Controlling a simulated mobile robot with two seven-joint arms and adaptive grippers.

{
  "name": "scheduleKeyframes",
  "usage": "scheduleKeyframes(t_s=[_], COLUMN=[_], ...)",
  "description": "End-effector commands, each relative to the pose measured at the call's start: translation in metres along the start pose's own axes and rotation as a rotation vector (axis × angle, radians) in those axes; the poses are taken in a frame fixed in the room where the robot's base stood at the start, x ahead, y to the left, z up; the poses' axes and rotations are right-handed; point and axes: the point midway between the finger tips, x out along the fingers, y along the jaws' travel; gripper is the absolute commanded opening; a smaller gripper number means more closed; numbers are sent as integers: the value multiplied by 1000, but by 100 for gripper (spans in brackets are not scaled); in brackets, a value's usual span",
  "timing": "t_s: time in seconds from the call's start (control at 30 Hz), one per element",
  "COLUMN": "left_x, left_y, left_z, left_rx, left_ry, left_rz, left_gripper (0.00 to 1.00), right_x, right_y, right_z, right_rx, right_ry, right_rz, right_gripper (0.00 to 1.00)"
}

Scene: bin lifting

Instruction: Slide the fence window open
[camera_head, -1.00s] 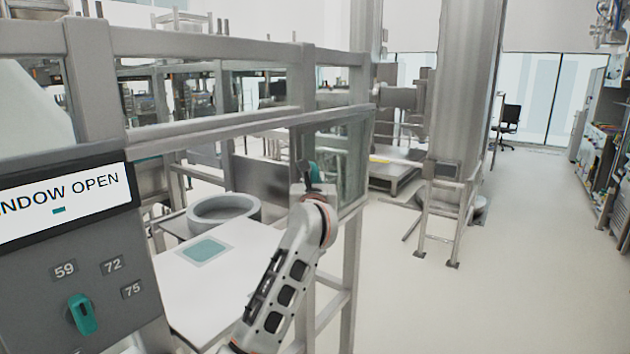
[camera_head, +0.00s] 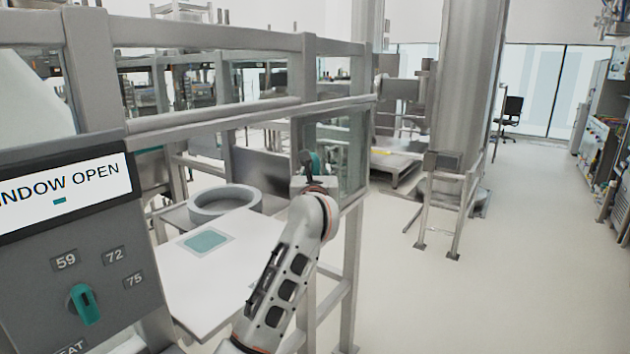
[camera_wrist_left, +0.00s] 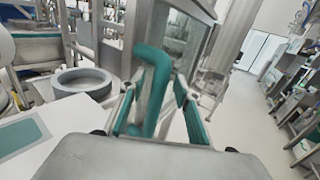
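The fence window (camera_head: 347,150) is a clear framed pane at the right end of the fence opening; the opening to its left is clear. The display (camera_head: 60,192) on the panel shows "NDOW OPEN", its first letters cut off. The window's teal handle (camera_wrist_left: 151,88) stands upright in the left wrist view. My left gripper (camera_wrist_left: 160,108) is open, with its teal-padded fingers on either side of the handle and a gap on the right side. In the head view the left gripper (camera_head: 314,168) is at the pane, partly hiding the handle. My right gripper is not in view.
Behind the opening lie a white table (camera_head: 222,272) with a teal square and a grey ring (camera_head: 224,203). The control panel (camera_head: 70,270) with a teal knob stands at the left. A steel column (camera_head: 465,80) with a small ladder stands at the right. The floor right of the fence is clear.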

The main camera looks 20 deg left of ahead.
Motion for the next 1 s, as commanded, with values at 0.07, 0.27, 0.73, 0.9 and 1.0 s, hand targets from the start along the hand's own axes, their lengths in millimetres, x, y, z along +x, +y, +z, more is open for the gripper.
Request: scheduleKeyframes(t_s=[0.07,0.27,0.73,0.9,1.0], left_x=[-11,-49,-109,-111,-111], left_y=[-1,-1,0,0,0], left_z=[-1,-1,0,0,0], left_rx=[-3,-3,0,0,0], left_ry=[0,0,0,-1,-1], left_rz=[-2,-2,0,0,0], left_gripper=[33,33,33,33,33], right_x=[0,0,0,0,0], right_y=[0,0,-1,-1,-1], right_z=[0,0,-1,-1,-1], right_rx=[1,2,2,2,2], right_ry=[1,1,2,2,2], right_rz=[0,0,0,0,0], right_gripper=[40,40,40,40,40])
